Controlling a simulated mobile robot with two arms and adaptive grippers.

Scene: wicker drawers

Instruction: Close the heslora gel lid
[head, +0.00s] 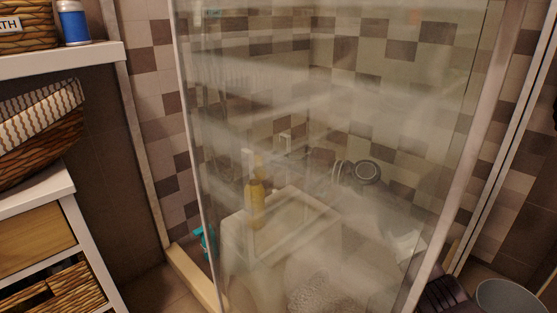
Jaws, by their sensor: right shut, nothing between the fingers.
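A yellow bottle (257,203) stands upright inside the shower, seen through the cloudy glass. A teal bottle (208,243) stands low at the shower's left edge, partly behind the glass frame. A blue container with a pale top (73,23) stands on the upper left shelf. I cannot read any label as heslora gel, and I cannot tell whether any lid is open. My right gripper is shut and empty; its fingers are hard to make out here. My left gripper is not in view.
The shower glass (330,75) fills the middle. A pale stool or shelf (300,205) shows behind it, with a dark round fixture (367,172) nearby. White shelving (60,64) with wicker baskets (40,128) stands left. A grey bin (507,297) is at bottom right.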

